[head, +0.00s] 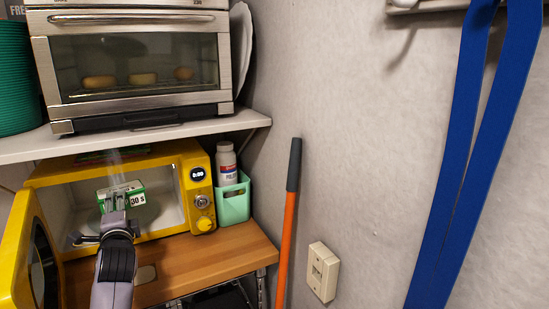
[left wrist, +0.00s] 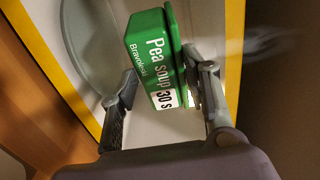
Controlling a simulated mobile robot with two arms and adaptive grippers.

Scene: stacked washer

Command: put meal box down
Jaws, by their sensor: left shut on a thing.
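The meal box (head: 131,188) is a small green and white carton at the opening of the yellow microwave (head: 166,165). In the left wrist view the box (left wrist: 150,58) reads "Pea soup" and "30 s". My left gripper (head: 113,205) is shut on the box, with a finger on each side of it (left wrist: 160,95). The microwave door (head: 18,255) stands open to the left. The round plate inside shows in the left wrist view (left wrist: 88,40). I cannot tell whether the box touches the microwave floor. My right gripper is not in view.
The microwave stands on a wooden shelf (head: 215,262). A mint holder (head: 233,203) with a white bottle (head: 226,165) is at its right. A toaster oven (head: 135,65) sits on the white shelf above (head: 30,146). An orange-handled pole (head: 288,235) leans by the wall.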

